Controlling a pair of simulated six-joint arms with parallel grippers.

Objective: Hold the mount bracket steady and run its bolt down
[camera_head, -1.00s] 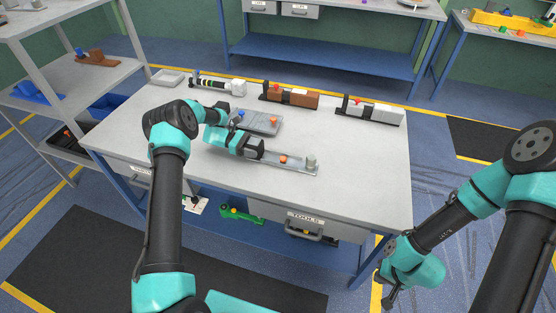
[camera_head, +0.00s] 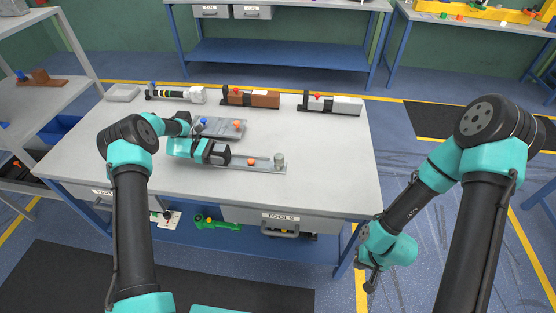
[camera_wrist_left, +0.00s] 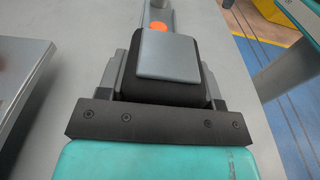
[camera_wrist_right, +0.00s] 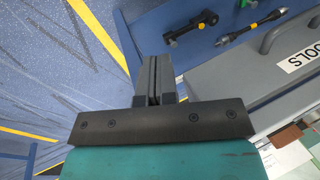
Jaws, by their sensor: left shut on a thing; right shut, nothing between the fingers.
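The mount bracket shows as a long grey strip (camera_head: 238,161) lying on the table. It carries an orange bolt head (camera_head: 251,161) and an upright grey cylinder (camera_head: 279,160) near its right end. My left gripper (camera_head: 222,154) is shut on the bracket's left part. In the left wrist view a grey block (camera_wrist_left: 169,55) sits between the dark fingers, with the orange bolt head (camera_wrist_left: 160,32) just beyond. The fingers hide part of the bracket. My right gripper (camera_head: 369,284) is shut and empty, low beside the table's front right corner; its fingers (camera_wrist_right: 152,80) touch each other.
A grey tray (camera_head: 222,136) with blue and orange pieces lies behind the left gripper. Several block assemblies, one brown (camera_head: 262,100) and one white (camera_head: 345,106), stand along the table's back. The TOOLS drawer (camera_head: 282,220) is under the front edge. The table's right part is clear.

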